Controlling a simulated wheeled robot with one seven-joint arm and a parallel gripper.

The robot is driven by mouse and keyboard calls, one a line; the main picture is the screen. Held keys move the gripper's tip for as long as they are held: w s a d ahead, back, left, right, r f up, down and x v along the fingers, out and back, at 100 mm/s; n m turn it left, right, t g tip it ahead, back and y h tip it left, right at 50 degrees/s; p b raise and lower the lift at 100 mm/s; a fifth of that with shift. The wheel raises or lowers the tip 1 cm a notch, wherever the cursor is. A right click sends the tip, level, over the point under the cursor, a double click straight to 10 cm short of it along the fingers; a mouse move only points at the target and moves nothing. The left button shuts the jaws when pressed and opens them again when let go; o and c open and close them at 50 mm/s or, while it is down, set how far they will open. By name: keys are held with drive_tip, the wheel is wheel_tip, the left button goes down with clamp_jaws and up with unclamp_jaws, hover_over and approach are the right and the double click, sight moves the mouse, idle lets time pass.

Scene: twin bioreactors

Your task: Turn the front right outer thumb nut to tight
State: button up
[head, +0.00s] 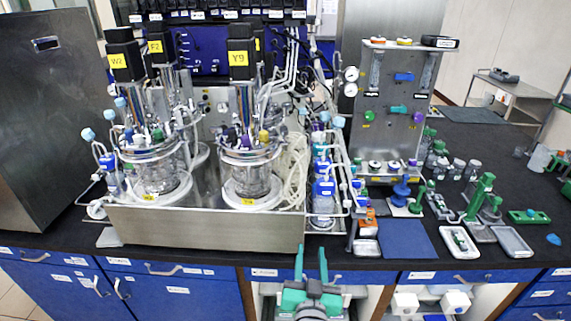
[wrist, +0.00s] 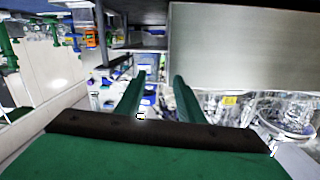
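The left vessel (head: 160,180) and the right vessel (head: 250,182) carry metal lids crowded with fittings. The right lid (head: 248,154) has a yellow cap (head: 264,136) and a tall black motor labelled Y9 (head: 242,50). The thumb nuts are too small to tell apart from the other fittings. My gripper (head: 311,258) is in front of the bench, low and right of the tray, apart from both vessels. Its green fingers, also in the wrist view (wrist: 158,76), are spread with nothing between them.
Tubing and blue-labelled bottles (head: 323,188) stand right of the tray. A steel panel with knobs (head: 392,105) rises behind a blue mat (head: 408,240). Green stands (head: 480,197) and small trays (head: 459,242) occupy the right bench. A tall steel cabinet (head: 45,120) stands left.

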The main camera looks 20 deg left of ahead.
drive_tip(key=w+a+r+n+y, duration=0.1)
drive_tip(key=w+a+r, duration=0.15)
drive_tip(key=r, duration=0.35)
drive_tip(key=w+a+r+n+y, duration=0.1)
drive_tip(key=w+a+r, duration=0.1)
drive_tip(key=w+r, duration=0.35)
drive_tip(key=n+y, duration=0.2)
approach(285, 132)
drive_tip(key=x, duration=1)
drive_tip(key=shift+h, duration=0.3)
clamp_jaws()
